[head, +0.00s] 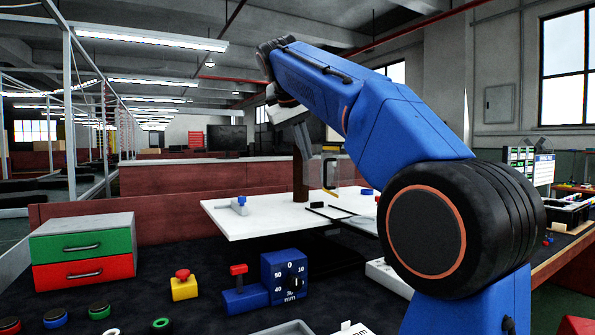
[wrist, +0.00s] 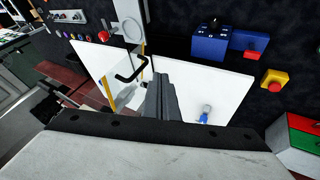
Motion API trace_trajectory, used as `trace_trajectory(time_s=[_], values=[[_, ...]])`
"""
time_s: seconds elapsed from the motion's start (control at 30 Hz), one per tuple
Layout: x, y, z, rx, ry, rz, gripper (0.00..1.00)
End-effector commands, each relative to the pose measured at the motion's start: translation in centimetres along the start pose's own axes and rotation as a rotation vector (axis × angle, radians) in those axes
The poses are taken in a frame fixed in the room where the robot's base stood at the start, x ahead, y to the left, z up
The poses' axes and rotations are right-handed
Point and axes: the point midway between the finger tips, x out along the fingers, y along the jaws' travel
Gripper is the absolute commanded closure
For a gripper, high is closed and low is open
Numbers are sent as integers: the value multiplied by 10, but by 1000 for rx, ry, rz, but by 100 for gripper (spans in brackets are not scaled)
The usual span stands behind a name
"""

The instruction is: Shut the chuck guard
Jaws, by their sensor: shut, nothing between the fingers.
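The chuck guard (wrist: 124,84) is a clear panel with yellow edges and a black bar handle (wrist: 131,70), standing over a white board (wrist: 222,88). In the head view the guard (head: 339,160) stands upright behind my arm, with its handle (head: 329,180) facing right of my gripper. My gripper (head: 303,157) points down above the board, just left of the guard. In the wrist view my gripper's dark fingers (wrist: 160,78) are together and empty, close to the handle's right end. I cannot tell whether they touch it.
A blue dial box (head: 284,276), a red-topped blue switch (head: 241,290), a yellow button box (head: 184,287) and a green-and-red drawer unit (head: 82,250) stand in front of the board. A small blue-topped piece (head: 240,205) sits on its left part.

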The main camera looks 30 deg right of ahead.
Motion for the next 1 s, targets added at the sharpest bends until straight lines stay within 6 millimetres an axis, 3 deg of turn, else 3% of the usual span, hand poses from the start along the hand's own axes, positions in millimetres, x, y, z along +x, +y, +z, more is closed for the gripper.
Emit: trace_trajectory(time_s=[0.1, 0.37, 0.93, 1.0], values=[[-5, 6, -16, 17, -2, 21, 100], [1, 10, -22, 26, -5, 33, 100], [95, 13, -21, 27, -6, 32, 100], [98, 24, -21, 29, -4, 33, 100]])
